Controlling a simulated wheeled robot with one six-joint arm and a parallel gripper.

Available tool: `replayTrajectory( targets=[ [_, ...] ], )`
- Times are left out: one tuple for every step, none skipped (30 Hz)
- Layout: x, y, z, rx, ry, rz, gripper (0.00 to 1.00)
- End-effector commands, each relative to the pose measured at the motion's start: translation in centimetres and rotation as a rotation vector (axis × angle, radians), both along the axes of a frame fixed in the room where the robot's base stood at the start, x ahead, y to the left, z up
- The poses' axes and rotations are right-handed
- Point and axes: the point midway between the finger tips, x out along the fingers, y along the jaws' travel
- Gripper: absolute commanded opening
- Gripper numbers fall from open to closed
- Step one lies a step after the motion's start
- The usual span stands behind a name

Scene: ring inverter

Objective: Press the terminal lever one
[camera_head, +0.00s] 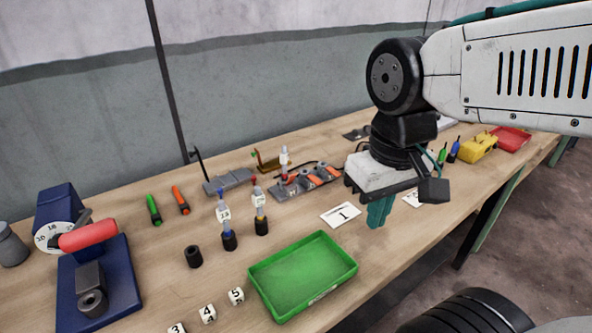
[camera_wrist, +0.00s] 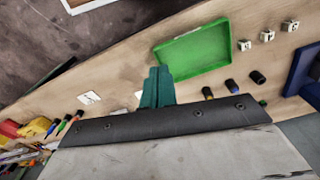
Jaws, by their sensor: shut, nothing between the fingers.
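The grey terminal block (camera_head: 292,190) with several orange levers (camera_head: 314,180) sits on the bench near its back, left of my gripper in the head view. Which lever is number one is too small to tell. My gripper (camera_head: 378,213) has teal fingers pointing down over the bench, right of the white card marked 1 (camera_head: 341,214), and stands apart from the block. The fingers also show in the wrist view (camera_wrist: 157,82), closed together and empty. The terminal block cannot be made out in the wrist view.
A green tray (camera_head: 303,276) stands at the bench's front. Dark cylinders (camera_head: 193,257), numbered cubes (camera_head: 236,295) and a blue press with a red handle (camera_head: 88,236) are to the left. A yellow item (camera_head: 478,146) and red tray (camera_head: 511,139) lie at the far right.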

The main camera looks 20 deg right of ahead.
Motion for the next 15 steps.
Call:
replayTrajectory(
  targets=[
    [0.8,0.0,-0.2,0.001,0.027,0.0,0.0],
    [1.5,0.1,-0.2,0.002,0.037,0.001,0.0],
    [2.4,0.1,-0.3,0.004,0.048,0.003,0.0],
    [3.2,0.1,-0.3,0.005,0.056,0.005,0.0],
    [4.1,0.1,-0.4,0.007,0.061,0.008,0.0],
    [5.3,0.1,-0.4,0.009,0.065,0.012,0.0],
    [6.2,0.1,-0.5,0.011,0.067,0.015,0.0],
    [7.1,0.2,-0.6,0.013,0.069,0.019,0.0],
    [8.5,0.2,-0.8,0.015,0.068,0.027,0.0],
    [9.5,0.2,-0.9,0.017,0.067,0.032,0.0],
    [10.5,0.2,-1.0,0.018,0.065,0.038,0.0],
    [12.0,0.2,-1.2,0.021,0.061,0.045,0.0],
    [13.1,0.2,-1.4,0.023,0.057,0.051,0.0],
    [14.3,0.2,-1.6,0.023,0.052,0.058,0.0],
    [15.8,0.3,-1.9,0.026,0.043,0.067,0.0]
  ],
)
